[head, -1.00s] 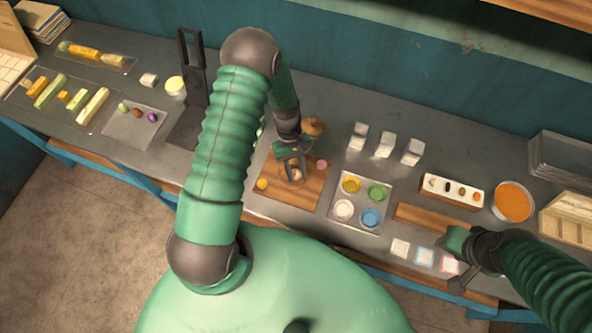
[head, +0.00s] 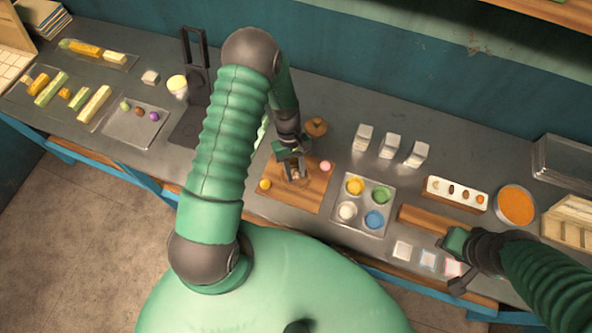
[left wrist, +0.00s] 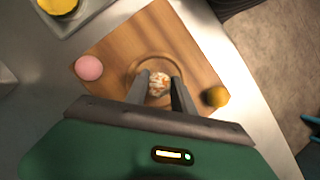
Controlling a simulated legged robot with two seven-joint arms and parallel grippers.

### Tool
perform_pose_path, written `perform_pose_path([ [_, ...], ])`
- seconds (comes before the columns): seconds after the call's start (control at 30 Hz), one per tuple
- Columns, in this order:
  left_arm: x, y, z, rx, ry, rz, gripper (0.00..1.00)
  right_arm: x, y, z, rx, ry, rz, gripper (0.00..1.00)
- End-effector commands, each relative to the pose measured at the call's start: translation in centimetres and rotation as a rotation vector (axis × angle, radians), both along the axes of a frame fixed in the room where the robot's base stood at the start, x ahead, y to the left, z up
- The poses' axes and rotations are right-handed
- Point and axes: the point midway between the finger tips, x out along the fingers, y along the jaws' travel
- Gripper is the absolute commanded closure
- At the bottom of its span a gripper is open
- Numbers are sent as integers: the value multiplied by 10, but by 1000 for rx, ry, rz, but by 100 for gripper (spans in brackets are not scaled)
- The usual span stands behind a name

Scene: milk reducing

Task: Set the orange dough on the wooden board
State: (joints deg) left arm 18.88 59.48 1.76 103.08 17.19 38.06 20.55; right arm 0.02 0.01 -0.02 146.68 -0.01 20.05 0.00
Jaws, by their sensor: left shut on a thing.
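The wooden board (head: 312,192) lies on the bench in front of me. A small orange-yellow dough ball (head: 265,184) rests at its left corner; it also shows in the left wrist view (left wrist: 215,96). A pink ball (head: 325,166) sits at the opposite side of the board, also in the left wrist view (left wrist: 89,68). My left gripper (head: 293,176) points down over the middle of the board, shut on a mottled white-and-orange lump (left wrist: 158,84) above a round groove in the wood. My right gripper (head: 457,288) hangs at the front right edge; its jaws are unclear.
A tray of coloured pots (head: 362,205) stands right of the board. A round brown object (head: 316,127) is behind it. White blocks (head: 390,146), a white holder (head: 456,193) and an orange bowl (head: 516,204) are farther right. A dark stand (head: 196,100) is left.

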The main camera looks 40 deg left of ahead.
Motion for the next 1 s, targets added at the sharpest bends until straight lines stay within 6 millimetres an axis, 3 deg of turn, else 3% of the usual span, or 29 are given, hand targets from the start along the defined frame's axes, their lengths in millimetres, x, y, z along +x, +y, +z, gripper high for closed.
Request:
perform_pose_path([
  [0.87,0,-3,-3,1,-1,0,100,0,0,-2,0,0,0,64],
  [0.9,0,-3,-3,1,-1,0,65,0,0,-2,0,0,0,64],
  [1.0,1,-3,-3,2,-1,1,52,0,0,-2,0,0,1,64],
])
